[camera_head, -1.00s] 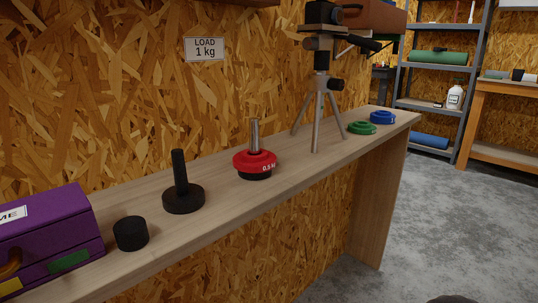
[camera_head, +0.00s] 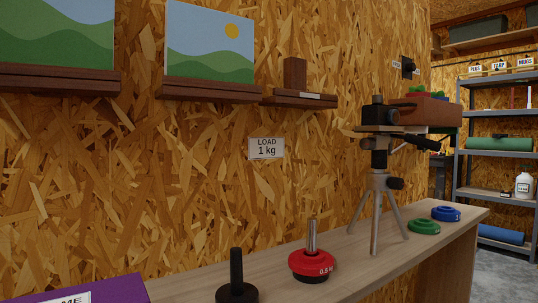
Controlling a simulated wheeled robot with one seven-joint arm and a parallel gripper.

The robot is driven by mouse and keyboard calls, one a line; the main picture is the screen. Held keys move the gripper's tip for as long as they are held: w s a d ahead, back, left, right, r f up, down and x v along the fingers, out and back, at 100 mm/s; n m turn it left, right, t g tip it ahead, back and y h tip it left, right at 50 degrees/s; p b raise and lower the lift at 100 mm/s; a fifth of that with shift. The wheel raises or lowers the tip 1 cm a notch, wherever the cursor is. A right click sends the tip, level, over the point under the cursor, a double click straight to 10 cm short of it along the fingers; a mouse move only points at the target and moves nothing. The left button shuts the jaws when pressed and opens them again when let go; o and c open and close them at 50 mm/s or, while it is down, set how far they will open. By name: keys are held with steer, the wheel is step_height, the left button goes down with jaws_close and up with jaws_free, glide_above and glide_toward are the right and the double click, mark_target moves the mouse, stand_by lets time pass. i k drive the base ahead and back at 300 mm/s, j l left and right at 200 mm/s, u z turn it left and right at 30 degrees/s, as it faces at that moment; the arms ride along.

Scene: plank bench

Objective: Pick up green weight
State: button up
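The green weight (camera_head: 424,226) is a flat round disc lying on the plank bench (camera_head: 384,262), towards its far right end. A blue weight (camera_head: 446,213) lies just behind it and to its right. The legs of a tripod (camera_head: 376,200) stand to the left of the green weight, apart from it. A red weight (camera_head: 311,267) marked 0.5 kg sits around a metal post nearer to me. My gripper is not in view.
A black post on a round base (camera_head: 236,282) and a purple box (camera_head: 98,290) are at the near end. Wall shelves (camera_head: 208,92) hold pictures. Grey shelving (camera_head: 497,150) stands at the far right.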

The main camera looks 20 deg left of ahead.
mark_target(425, 226)
steer(key=i+l+u, duration=0.1)
steer(key=u, duration=0.3)
steer(key=l+u, duration=0.75)
steer(key=l, duration=2.15)
steer(key=i+l, duration=0.15)
steer(key=l, duration=0.3)
steer(key=k+j+u, duration=0.1)
steer(key=u, duration=1.4)
